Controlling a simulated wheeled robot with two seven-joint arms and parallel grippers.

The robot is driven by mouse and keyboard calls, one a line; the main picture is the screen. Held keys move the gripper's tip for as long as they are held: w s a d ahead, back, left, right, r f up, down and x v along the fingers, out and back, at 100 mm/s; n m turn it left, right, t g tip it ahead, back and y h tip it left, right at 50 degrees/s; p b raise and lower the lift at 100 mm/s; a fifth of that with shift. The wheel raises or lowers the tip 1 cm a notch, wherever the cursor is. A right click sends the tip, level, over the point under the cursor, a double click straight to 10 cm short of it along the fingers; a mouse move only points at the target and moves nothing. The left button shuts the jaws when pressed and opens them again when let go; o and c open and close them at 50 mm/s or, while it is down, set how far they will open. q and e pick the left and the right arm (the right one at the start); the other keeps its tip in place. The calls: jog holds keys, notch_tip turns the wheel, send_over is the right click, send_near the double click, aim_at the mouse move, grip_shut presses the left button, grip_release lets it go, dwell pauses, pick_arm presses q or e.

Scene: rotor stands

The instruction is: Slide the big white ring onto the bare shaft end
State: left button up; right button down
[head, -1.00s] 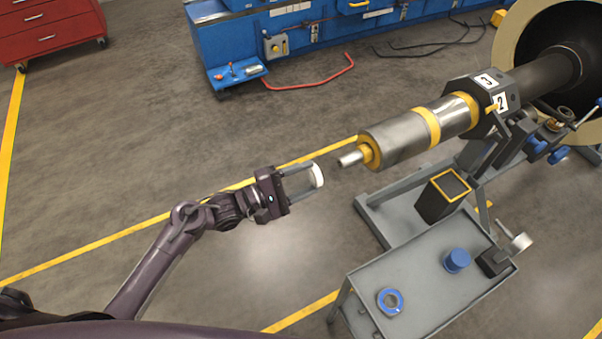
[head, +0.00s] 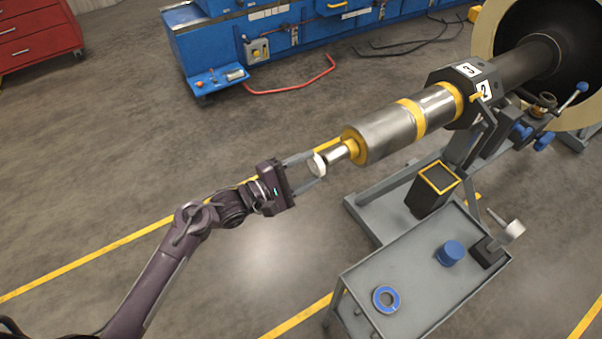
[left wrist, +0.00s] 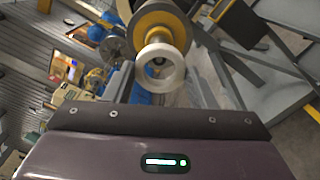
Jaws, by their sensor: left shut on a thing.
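The big white ring (head: 317,164) is held between the fingertips of my left gripper (head: 314,168), which is shut on it. The bare shaft end (head: 335,154) is a narrow metal stub beyond a yellow collar on the thick steel shaft (head: 385,135). In the head view the ring is right at the stub's tip. In the left wrist view the ring (left wrist: 160,87) faces me, and the stub shows through its hole, roughly centred. I cannot tell whether the ring is around the tip or just in front of it. My right gripper is not in view.
A grey cart (head: 410,294) below the shaft bears a blue ring (head: 386,300) and a blue cylinder (head: 451,253). A black bin (head: 431,194) stands beneath the shaft. A blue bench (head: 215,50) is behind. The floor left of the shaft is clear.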

aim_at(326, 161)
pick_arm(q)
jog(key=shift+w+d+r, duration=0.1)
jog(key=shift+d, duration=0.05)
jog(key=shift+d, duration=0.15)
jog(key=shift+w+d, duration=0.1)
jog(key=shift+w, duration=0.05)
jog(key=shift+w+d+p, duration=0.1)
jog(key=shift+p, duration=0.2)
dwell(0.4)
jog(key=shift+w+d, duration=0.25)
jog(key=shift+d, duration=0.15)
jog(key=shift+w+d, duration=0.1)
jog(key=shift+d, duration=0.05)
dwell(0.5)
jog(key=shift+x, duration=1.15)
jog(key=shift+w+d, duration=0.1)
jog(key=shift+d, duration=0.05)
jog(key=shift+w+d+b, duration=0.2)
jog(key=shift+d+b, duration=0.05)
jog(key=shift+b, duration=0.05)
